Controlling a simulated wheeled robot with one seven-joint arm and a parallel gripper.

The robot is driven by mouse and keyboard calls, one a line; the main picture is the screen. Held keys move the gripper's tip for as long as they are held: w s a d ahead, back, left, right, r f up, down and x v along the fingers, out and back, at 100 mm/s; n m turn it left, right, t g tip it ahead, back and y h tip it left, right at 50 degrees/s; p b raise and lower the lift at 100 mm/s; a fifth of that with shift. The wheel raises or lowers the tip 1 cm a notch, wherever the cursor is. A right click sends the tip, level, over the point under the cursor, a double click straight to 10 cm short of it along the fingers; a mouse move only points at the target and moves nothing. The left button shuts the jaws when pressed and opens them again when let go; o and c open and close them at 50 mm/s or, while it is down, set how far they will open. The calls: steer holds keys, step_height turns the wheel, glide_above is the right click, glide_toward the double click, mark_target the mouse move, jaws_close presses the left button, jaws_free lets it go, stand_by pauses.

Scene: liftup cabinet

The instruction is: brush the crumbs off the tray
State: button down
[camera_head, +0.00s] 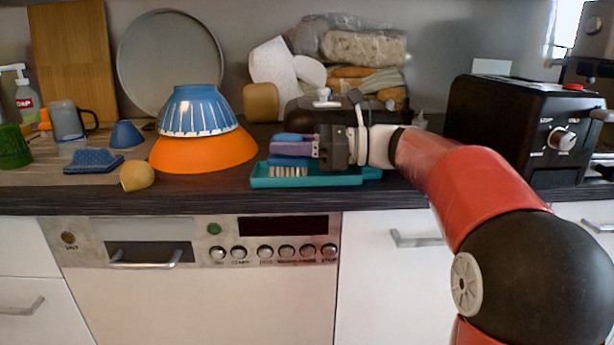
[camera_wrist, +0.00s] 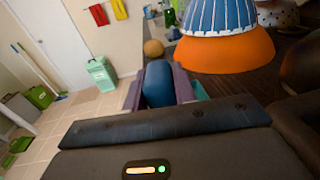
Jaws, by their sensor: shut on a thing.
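The teal tray (camera_head: 262,181) lies on the dark counter near its front edge, right of the orange bowl. A brush (camera_head: 288,170) with pale bristles and a blue back is over the tray's left part, bristles down. My gripper (camera_head: 298,148) is shut on the brush, with its purple fingers around the blue handle. In the wrist view the blue brush handle (camera_wrist: 159,84) sits between the fingers (camera_wrist: 160,88), and a bit of the teal tray (camera_wrist: 201,91) shows beside them. Crumbs are too small to make out. My gripper and arm hide part of the tray.
An orange bowl (camera_head: 200,153) with a blue striped bowl (camera_head: 199,110) on top stands left of the tray. A black toaster (camera_head: 515,125) stands at the right, and bagged bread (camera_head: 362,47) is behind. A yellowish round thing (camera_head: 137,176) lies near the counter edge.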

steer(key=shift+r, duration=0.1)
steer(key=shift+r, duration=4.2)
